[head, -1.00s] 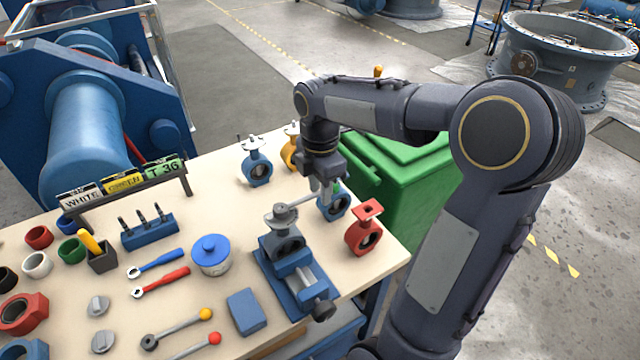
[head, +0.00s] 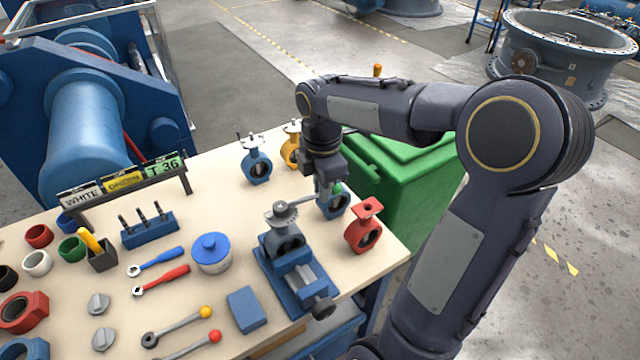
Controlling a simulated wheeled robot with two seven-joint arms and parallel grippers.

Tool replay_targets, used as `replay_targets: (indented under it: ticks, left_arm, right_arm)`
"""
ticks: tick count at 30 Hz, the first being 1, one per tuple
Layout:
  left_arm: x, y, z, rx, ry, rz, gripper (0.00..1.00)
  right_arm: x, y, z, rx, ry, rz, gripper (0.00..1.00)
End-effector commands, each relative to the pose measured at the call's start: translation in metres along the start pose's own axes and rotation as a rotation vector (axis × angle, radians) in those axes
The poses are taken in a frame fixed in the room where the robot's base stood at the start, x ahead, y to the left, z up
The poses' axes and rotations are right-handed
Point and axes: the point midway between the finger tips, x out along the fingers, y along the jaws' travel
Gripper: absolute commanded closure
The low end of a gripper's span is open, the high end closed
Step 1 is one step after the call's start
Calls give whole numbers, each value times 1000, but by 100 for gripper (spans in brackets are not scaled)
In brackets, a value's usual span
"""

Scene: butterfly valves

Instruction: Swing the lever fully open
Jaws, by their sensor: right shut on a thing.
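A grey butterfly valve (head: 284,243) stands in a blue vise (head: 300,285) near the right end of the bench. Its lever (head: 304,203) reaches from the round hub on top of the valve to the right, slightly away from me. A green tip (head: 337,187) shows just beyond my fingers; I cannot tell if it is the lever's grip. My right gripper (head: 325,194) points down and is shut on the lever near its outer end. The fingers partly hide that end. My left gripper is not in view.
More valves (head: 256,166) stand farther back. A green bin (head: 405,180) is beyond the bench edge. A blue-lidded pot (head: 211,254) and tools lie left of the vise.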

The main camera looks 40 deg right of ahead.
Motion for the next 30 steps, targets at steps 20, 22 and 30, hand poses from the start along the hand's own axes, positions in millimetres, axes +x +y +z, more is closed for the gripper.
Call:
replay_targets:
  ticks: [20,22,30]
  left_arm:
    - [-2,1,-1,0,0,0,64]
    - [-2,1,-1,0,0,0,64]
    - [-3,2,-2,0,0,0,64]
  right_arm:
    - [0,-26,-4,279,2,0,100]
    - [0,-28,-5,309,2,0,100]
    - [0,-38,-8,418,2,-1,100]
